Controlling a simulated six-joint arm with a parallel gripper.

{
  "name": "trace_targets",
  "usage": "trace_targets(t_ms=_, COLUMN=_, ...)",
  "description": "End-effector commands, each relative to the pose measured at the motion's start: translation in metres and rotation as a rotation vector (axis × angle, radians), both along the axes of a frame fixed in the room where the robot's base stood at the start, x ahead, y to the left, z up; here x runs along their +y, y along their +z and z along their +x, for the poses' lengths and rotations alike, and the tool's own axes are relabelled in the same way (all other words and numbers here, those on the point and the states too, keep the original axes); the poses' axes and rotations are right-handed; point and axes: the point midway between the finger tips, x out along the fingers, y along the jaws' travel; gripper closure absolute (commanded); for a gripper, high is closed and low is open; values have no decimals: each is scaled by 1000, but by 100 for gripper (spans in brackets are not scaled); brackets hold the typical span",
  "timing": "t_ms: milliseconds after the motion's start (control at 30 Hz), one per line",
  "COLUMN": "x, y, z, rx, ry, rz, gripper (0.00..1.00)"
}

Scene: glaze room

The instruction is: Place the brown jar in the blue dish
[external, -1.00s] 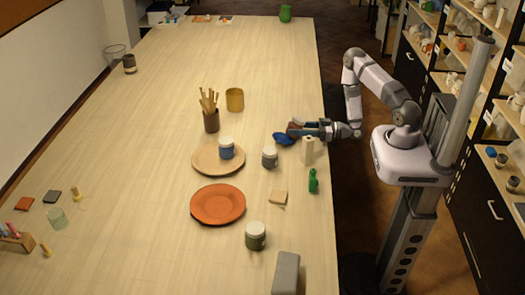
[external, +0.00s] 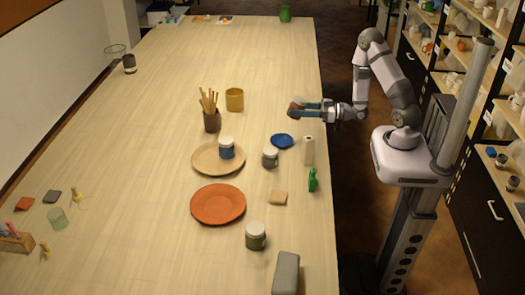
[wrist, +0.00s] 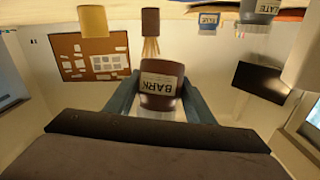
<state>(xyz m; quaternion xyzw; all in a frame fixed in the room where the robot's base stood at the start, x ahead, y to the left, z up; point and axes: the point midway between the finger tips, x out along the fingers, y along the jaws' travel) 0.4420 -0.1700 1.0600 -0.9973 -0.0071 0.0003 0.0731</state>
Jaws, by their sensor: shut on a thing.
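My gripper (external: 304,106) is shut on the brown jar (external: 294,109) and holds it in the air, off the table. In the wrist view the jar (wrist: 161,91) sits between my two fingers, with a label reading BARK and a pale part at its lower end in the picture. The picture there looks upside down. The blue dish (external: 283,141) lies flat and empty on the table, below my gripper in the external view. I cannot make out the dish in the wrist view.
A white bottle (external: 308,150), a grey jar with a pale lid (external: 270,158) and a green bottle (external: 313,180) stand near the dish. A beige plate (external: 203,162) holds a blue jar (external: 227,148). A brush pot (external: 212,121) and a yellow cup (external: 235,99) stand left of my gripper.

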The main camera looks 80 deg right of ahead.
Motion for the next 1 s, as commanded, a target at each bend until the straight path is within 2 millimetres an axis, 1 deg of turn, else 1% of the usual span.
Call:
trace_targets(t_ms=267, x=2, y=4, z=2, rx=16, ry=11, rz=-10, gripper=86)
trace_targets(t_ms=367, x=9, y=10, z=8, rx=36, ry=38, rz=-23, gripper=86)
trace_targets(t_ms=467, x=16, y=22, z=15, rx=53, ry=70, rz=-36, gripper=86)
trace_targets(t_ms=733, x=41, y=63, z=31, rx=98, ry=153, rz=-61, gripper=86)
trace_targets(t_ms=767, x=43, y=64, z=32, rx=103, ry=157, rz=-61, gripper=86)
trace_targets(t_ms=1000, x=60, y=89, z=40, rx=127, ry=205, rz=-78, gripper=86)
